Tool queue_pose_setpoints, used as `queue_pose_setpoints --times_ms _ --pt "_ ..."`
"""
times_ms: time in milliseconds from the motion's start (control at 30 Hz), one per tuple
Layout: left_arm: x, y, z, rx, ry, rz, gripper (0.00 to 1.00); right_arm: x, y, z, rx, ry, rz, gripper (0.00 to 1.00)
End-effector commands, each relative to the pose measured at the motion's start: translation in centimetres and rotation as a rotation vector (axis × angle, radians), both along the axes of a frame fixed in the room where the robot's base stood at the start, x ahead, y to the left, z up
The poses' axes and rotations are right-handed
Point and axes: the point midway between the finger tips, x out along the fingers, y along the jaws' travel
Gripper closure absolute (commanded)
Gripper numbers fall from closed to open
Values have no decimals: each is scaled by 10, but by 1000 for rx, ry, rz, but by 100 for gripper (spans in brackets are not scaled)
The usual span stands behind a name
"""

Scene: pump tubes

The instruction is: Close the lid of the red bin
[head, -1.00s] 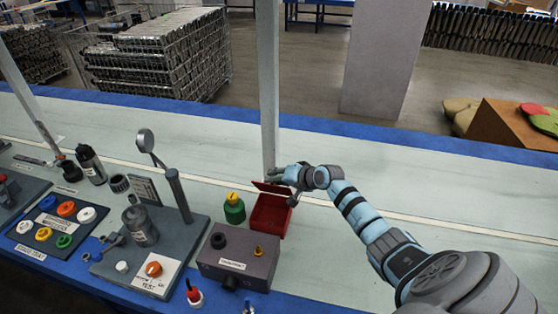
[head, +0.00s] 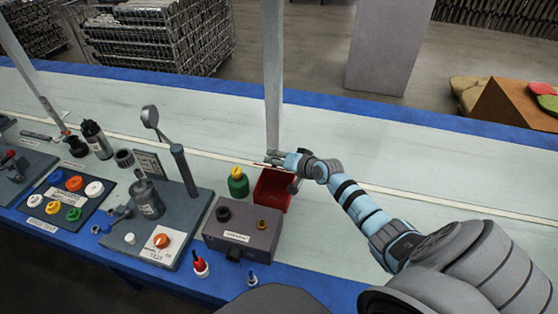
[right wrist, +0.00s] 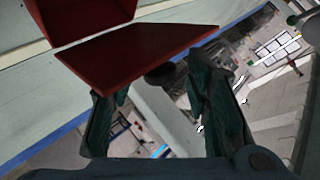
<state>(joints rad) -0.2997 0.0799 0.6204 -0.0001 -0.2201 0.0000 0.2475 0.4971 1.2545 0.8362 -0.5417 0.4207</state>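The red bin (head: 271,193) stands on the bench behind the grey box, and its open inside shows in the head view. Its lid is open; in the right wrist view the lid (right wrist: 130,50) is a dark red plate angled away from the bin body (right wrist: 85,12). In the head view the lid is hard to make out near my gripper. My right gripper (head: 270,158) is at the bin's far edge. In the wrist view its two fingers (right wrist: 160,100) are spread with nothing held between them, close to the lid; I cannot tell whether they touch it. My left gripper is out of view.
A green bottle with a yellow cap (head: 238,182) stands just left of the bin. The grey box (head: 242,232) with knobs is in front. A pale upright post (head: 273,80) rises behind the bin. The bench to the right beyond my arm is clear.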

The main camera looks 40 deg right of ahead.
Motion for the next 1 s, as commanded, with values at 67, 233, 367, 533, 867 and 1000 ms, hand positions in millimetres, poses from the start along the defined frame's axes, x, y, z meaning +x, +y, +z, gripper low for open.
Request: queue_pose_setpoints --times_ms 67,233,367,533,867,1000 --pt "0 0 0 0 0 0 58 0 0 0 0 0 0 54" --pt "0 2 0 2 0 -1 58 -1 0 0 0 1 0 54" --pt "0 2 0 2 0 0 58 -9 -2 4 -5 1 0 54" --pt "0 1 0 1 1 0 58 -44 -4 24 -9 3 3 54" --pt "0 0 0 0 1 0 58 -101 -6 60 -5 3 3 54" --pt "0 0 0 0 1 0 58 -103 -5 61 -1 1 3 54"
